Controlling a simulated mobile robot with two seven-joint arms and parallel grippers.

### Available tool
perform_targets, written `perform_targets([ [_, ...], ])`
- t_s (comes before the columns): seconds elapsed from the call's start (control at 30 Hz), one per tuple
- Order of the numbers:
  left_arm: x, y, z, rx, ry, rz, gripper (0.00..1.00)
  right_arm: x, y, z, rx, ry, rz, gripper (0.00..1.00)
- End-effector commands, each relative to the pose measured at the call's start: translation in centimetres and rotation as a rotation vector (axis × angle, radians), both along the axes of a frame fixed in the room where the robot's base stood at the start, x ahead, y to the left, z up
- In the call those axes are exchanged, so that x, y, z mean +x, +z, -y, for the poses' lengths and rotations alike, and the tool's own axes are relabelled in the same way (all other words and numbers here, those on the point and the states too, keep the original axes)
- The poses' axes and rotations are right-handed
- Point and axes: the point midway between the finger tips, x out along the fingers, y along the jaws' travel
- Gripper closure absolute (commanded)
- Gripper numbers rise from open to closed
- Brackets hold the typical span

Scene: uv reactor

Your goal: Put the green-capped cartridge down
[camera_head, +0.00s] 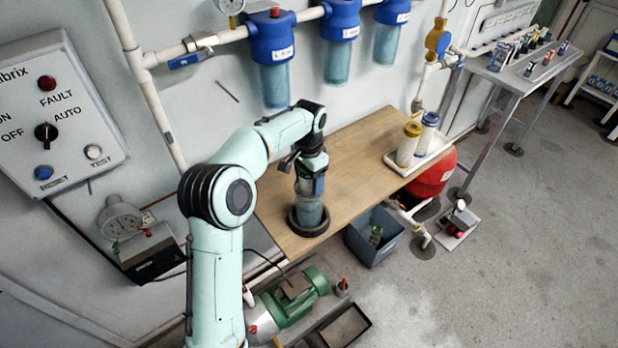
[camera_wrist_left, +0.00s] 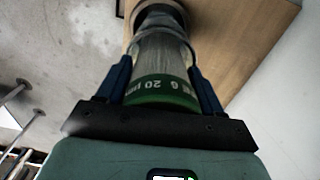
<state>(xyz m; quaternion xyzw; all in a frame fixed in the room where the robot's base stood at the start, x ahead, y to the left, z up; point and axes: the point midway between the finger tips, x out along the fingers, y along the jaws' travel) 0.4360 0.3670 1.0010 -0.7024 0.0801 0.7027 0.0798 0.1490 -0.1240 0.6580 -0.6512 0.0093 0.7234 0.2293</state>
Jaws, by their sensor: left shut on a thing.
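The green-capped cartridge (camera_wrist_left: 163,55) is a pale cylinder with a green band marked "20" in the left wrist view. My left gripper (camera_wrist_left: 163,88) is shut on it around the green cap, one blue finger on each side. In the head view the gripper (camera_head: 311,184) points down over the near end of the wooden table, and the cartridge's pale body (camera_head: 309,212) shows below it. Its lower end is at a black ring (camera_head: 308,226) on the table. I cannot tell whether it bears on the ring's bottom. The cap is hidden there. My right gripper is not in view.
The wooden table (camera_head: 350,165) is bare in the middle. A white tray (camera_head: 420,160) at its far right end holds a yellow-capped cartridge (camera_head: 408,145) and a blue-capped cartridge (camera_head: 428,128). A blue-grey bin (camera_head: 372,246) stands on the floor below. Blue-headed filter housings (camera_head: 273,55) hang behind.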

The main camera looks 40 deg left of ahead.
Motion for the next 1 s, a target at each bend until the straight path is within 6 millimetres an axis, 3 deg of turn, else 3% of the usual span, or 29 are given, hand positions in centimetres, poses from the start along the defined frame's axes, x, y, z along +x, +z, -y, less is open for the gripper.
perform_targets([
  [0.07,0.0,-0.3,0.0,0.000,0.000,-0.001,0.68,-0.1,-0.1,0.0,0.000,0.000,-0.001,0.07],
  [0.17,0.0,-0.6,0.0,0.000,0.000,-0.001,0.81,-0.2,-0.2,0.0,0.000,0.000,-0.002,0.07],
  [0.47,-0.2,-1.7,0.0,-0.002,-0.001,-0.011,0.81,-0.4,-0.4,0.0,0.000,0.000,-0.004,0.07],
  [0.5,-0.2,-1.8,0.0,-0.002,-0.001,-0.012,0.25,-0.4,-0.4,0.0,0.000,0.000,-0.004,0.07],
  [0.57,-0.3,-1.8,0.0,-0.002,0.000,-0.013,0.10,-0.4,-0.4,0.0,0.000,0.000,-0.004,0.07],
  [0.83,-0.3,-1.4,-0.1,-0.001,0.002,-0.014,0.10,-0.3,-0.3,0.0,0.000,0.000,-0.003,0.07],
  [1.0,-0.1,1.3,-0.1,0.000,0.002,-0.009,0.08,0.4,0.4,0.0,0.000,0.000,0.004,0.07],
])
